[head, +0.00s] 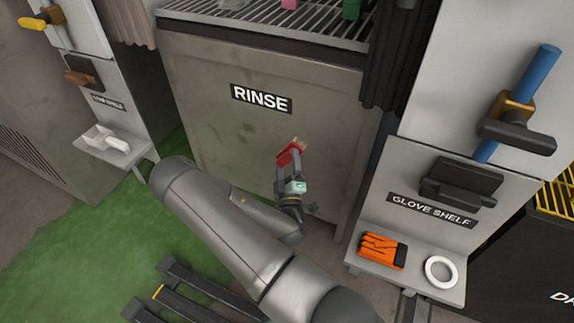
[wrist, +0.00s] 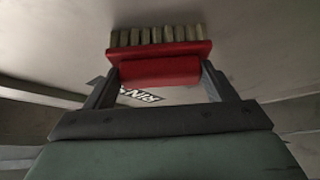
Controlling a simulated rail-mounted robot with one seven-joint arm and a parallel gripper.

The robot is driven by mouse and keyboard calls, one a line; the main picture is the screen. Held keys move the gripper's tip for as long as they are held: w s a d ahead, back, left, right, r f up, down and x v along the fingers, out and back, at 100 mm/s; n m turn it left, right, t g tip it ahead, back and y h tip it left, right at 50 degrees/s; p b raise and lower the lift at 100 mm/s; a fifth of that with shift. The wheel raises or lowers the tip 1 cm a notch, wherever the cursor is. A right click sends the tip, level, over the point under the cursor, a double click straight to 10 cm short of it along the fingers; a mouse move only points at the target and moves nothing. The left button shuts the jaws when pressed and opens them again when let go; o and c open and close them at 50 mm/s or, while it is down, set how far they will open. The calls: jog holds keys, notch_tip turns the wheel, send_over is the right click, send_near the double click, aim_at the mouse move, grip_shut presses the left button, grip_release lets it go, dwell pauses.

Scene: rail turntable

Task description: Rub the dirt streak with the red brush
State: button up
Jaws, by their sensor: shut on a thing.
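The red brush (head: 288,154) is held in my gripper (head: 292,168) in front of the grey panel labelled RINSE. In the wrist view, the two dark fingers of my gripper (wrist: 160,84) are shut on the sides of the red handle (wrist: 160,70). The pale bristles (wrist: 160,36) point away from my gripper. I cannot tell whether the bristles touch the panel (head: 215,125). The panel has faint dark smudges, and I cannot clearly pick out the dirt streak among them.
A grate (head: 265,22) with pink and green items tops the panel. At right, the glove shelf (head: 440,284) holds orange gloves (head: 382,250) and a white ring (head: 441,271). A blue rod (head: 536,78) hangs above it. At left, a small shelf (head: 100,150) holds a white item.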

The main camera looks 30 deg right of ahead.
jog(key=shift+w+a+r+b, duration=0.55)
jog(key=shift+w+a+b, duration=0.55)
jog(key=shift+w+a, duration=2.5)
jog(key=shift+w+a+r+b, duration=0.5)
jog(key=shift+w+a+b, duration=1.2)
jog(key=shift+w, duration=3.15)
jog(key=s+d+p, duration=0.1)
jog(key=s+d, duration=0.1)
jog(key=s, duration=0.4)
jog(key=shift+d, duration=0.35)
jog(key=shift+s+d+f+b, duration=0.1)
jog(key=shift+s+d+b, duration=0.1)
jog(key=shift+s+d, duration=1.4)
jog(key=shift+s+d+r+b, duration=0.1)
jog(key=shift+s+d+b, duration=0.15)
jog(key=shift+s+d, duration=1.35)
jog(key=shift+s+d+f+b, duration=0.15)
jog(key=shift+s+d, duration=0.75)
jog(key=shift+s, duration=1.4)
jog(key=s+a, duration=0.3)
jog(key=a, duration=0.2)
jog(key=shift+s, duration=0.2)
